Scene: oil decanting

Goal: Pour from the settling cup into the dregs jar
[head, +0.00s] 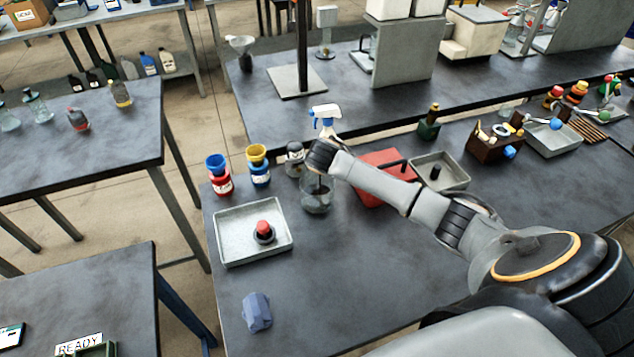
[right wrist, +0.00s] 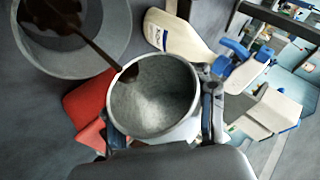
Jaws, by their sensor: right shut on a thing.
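My right gripper (head: 322,158) is shut on the settling cup, a grey round cup (right wrist: 155,98) seen from above in the right wrist view. A dark brown stream (right wrist: 98,48) runs from the cup's lip into a wide clear jar (right wrist: 70,70), which I take for the dregs jar. Dark brown liquid lies inside that jar. In the head view the clear jar (head: 316,198) stands on the table just below my right gripper. The cup is mostly hidden by the gripper there. My left gripper is not in view.
A pale tray (head: 228,256) holding a red-topped item (head: 263,231) is left of the jar. A white spray bottle (head: 325,120), a red box (head: 385,158) and a grey tray (head: 455,176) stand behind or right. A blue cloth (head: 257,312) lies in front. The front middle table is clear.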

